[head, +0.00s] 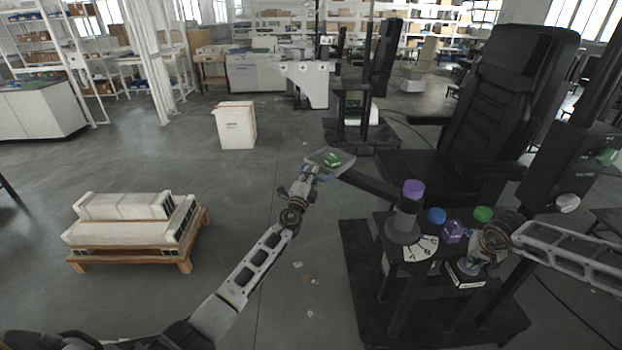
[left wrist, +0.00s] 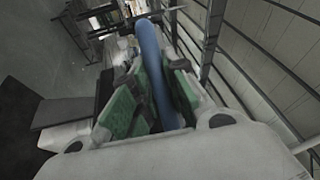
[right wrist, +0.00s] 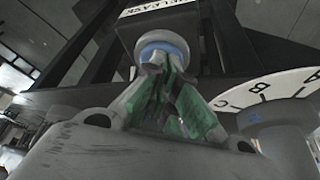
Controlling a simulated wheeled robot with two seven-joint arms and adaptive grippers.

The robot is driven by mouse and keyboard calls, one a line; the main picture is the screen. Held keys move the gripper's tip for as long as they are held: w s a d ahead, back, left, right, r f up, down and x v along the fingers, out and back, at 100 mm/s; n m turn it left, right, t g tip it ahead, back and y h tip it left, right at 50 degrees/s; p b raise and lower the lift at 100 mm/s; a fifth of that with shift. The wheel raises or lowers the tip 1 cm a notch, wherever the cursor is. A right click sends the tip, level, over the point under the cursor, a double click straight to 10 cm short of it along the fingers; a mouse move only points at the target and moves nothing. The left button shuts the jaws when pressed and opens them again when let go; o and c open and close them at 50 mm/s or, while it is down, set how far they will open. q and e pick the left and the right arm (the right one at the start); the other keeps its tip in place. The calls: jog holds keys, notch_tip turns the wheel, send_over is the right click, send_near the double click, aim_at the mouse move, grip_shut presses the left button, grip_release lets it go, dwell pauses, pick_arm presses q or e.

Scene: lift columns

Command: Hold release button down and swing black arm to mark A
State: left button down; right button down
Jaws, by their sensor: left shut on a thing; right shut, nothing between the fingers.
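The black arm (head: 365,182) reaches left from a grey post with a purple cap (head: 413,189). My left gripper (head: 316,170) is shut on a blue handle at that end; the handle (left wrist: 152,65) runs between the green-padded fingers in the left wrist view. The white dial (head: 420,248) at the post's foot has letters; B and C show in the right wrist view (right wrist: 275,92). My right gripper (right wrist: 162,68) is shut and empty, its tips against the blue release button (right wrist: 160,45), below a RELEASE label.
Blue (head: 437,215), purple (head: 453,231) and green (head: 483,213) knobs stand between the post and my right gripper. A black chair (head: 505,110) is behind. A pallet of pale blocks (head: 130,225) and a white box (head: 235,125) stand left.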

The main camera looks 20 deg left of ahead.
pick_arm(q)
jog(key=shift+w+d+m+h, duration=0.25)
jog(key=shift+w+h, duration=0.25)
jog(key=shift+w, duration=0.3)
jog(key=shift+a, duration=0.1)
jog(key=c, duration=1.4)
grip_release()
jog(key=shift+a, duration=0.1)
jog(key=shift+s+f, duration=0.1)
jog(key=shift+s, duration=0.05)
jog(key=shift+s+f, duration=0.3)
jog(key=shift+s, duration=1.65)
jog(key=shift+s+f, duration=0.35)
jog(key=shift+s, duration=1.55)
jog(key=shift+s+f, duration=0.3)
jog(key=shift+s, duration=1.65)
